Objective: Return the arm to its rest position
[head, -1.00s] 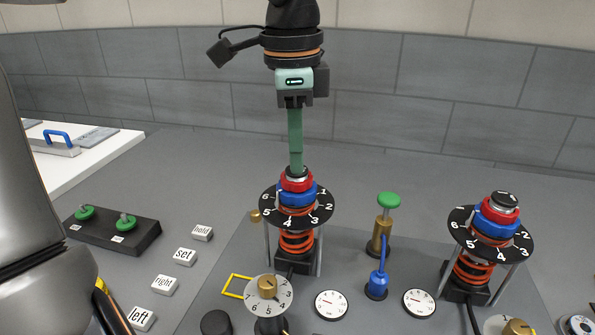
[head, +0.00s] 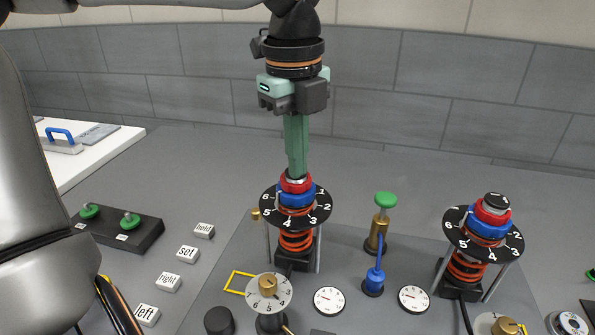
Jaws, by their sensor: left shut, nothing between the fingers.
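My left gripper (head: 296,172) points straight down, its green fingers shut with nothing between them. Its tips are at the top of the left spring post (head: 297,238), which has a red ring, a blue ring and a numbered black dial. The tips hide part of the post's top, and I cannot tell whether they touch it. A matching right spring post (head: 481,240) stands apart with its grey and black cap in plain sight. My right gripper is not in view.
A brass plunger with a green knob (head: 385,200) and a blue lever (head: 375,277) stand between the posts. In front are a numbered dial (head: 285,296) and round gauges (head: 329,300). Label blocks (head: 187,254) and a black holder (head: 146,240) lie left. The back of the table is clear.

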